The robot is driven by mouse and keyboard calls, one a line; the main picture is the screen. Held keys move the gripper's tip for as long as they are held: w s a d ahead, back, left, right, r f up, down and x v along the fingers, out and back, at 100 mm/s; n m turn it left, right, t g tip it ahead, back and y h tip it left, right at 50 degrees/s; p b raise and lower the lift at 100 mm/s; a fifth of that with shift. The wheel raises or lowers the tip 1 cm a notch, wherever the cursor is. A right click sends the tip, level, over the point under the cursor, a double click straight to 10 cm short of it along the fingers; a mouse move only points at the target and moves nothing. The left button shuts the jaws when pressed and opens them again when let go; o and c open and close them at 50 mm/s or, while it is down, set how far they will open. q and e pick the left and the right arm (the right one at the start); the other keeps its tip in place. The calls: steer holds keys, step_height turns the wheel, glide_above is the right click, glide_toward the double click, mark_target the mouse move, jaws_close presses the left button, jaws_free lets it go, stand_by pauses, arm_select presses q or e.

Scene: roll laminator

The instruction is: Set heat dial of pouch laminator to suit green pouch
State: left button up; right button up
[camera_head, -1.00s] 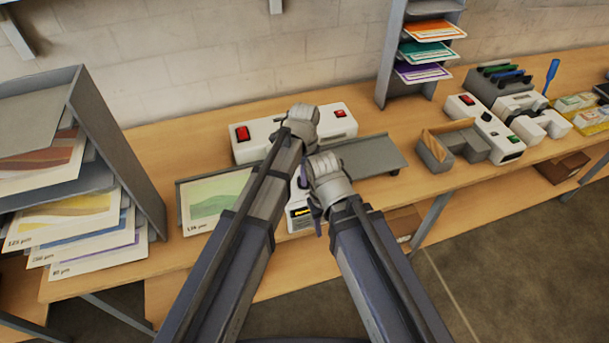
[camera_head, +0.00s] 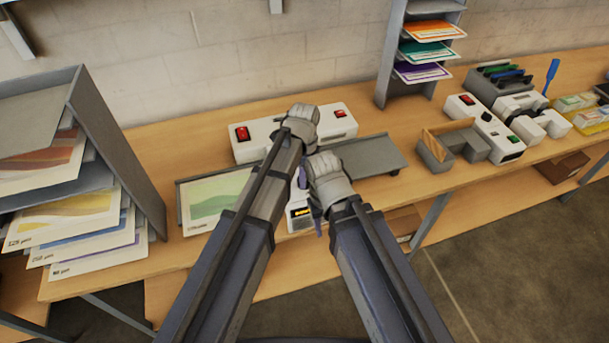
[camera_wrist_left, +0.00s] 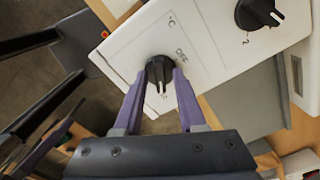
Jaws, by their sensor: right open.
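The white pouch laminator (camera_head: 255,145) stands at the wall side of the bench, with a red switch near each end. My left gripper (camera_head: 301,128) is over its middle and hides part of it. In the left wrist view a black dial (camera_wrist_left: 160,73) with a white pointer line sits between my left gripper's purple fingertips (camera_wrist_left: 161,78), which press its sides. "OFF" and "°C" are printed beside it. A second black dial (camera_wrist_left: 258,12) is at the upper right. The green pouch (camera_head: 214,203) lies on the tray left of my arms. My right gripper (camera_head: 316,205) is open in front of the laminator.
A small device with a yellow display (camera_head: 301,213) is beside my right gripper, partly hidden. A grey rack (camera_head: 118,150) with pouches stands at the left. A grey output tray (camera_head: 372,157) and open boxes (camera_head: 447,145) are to the right.

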arm_select(q)
steer(key=shift+o, duration=0.3)
step_height(320, 180, up, 8)
steer(key=p, duration=0.8)
steer(key=shift+f, duration=0.1)
steer(key=s+a+n, duration=0.6)
steer(key=a+n, duration=0.3)
steer(key=n, duration=0.1)
steer(key=s+a+n, duration=0.5)
steer(key=a+n, duration=0.3)
steer(key=n, duration=0.2)
steer(key=s+d+f+m+b, duration=0.1)
steer(key=s+d+f+b, duration=0.2)
steer(key=d+f+b, duration=0.2)
steer(key=s+d+f+m+y+b, duration=0.1)
steer(key=s+d+f+m+b, duration=0.1)
steer(key=d+f+b, duration=0.4)
step_height(320, 180, down, 6)
steer(key=s+b, duration=0.1)
steer(key=b, duration=0.5)
steer(key=shift+r, duration=0.25)
